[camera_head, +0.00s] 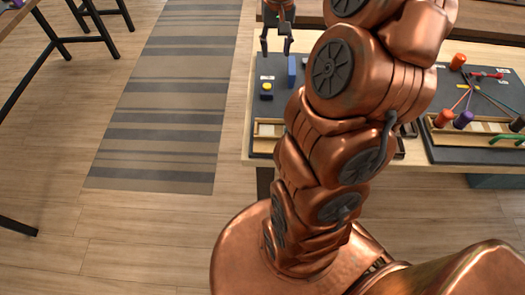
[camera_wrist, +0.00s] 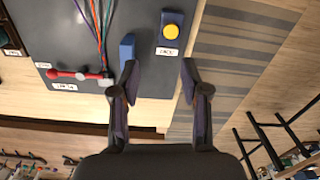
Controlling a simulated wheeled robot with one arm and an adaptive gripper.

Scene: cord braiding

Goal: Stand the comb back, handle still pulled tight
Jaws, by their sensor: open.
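My gripper (camera_wrist: 158,78) is open, with no object between its fingers. In the wrist view, a blue upright block (camera_wrist: 127,52), possibly the comb, stands on the dark board close to my left finger. I cannot tell whether they touch. The same block shows below my gripper (camera_head: 276,48) in the head view (camera_head: 291,68). A red handle (camera_wrist: 66,74) with a pale grey middle lies on the board in the wrist view. Several coloured cords (camera_wrist: 101,30) run up from near it and look straight. No teeth can be made out on the block.
A yellow button (camera_wrist: 171,31) on a dark base sits beside the blue block. In the head view, my arm hides the table's middle. At right are another red piece (camera_head: 487,74), cords and coloured bobbins (camera_head: 463,119) on a wooden rack. A striped rug (camera_head: 165,100) lies left.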

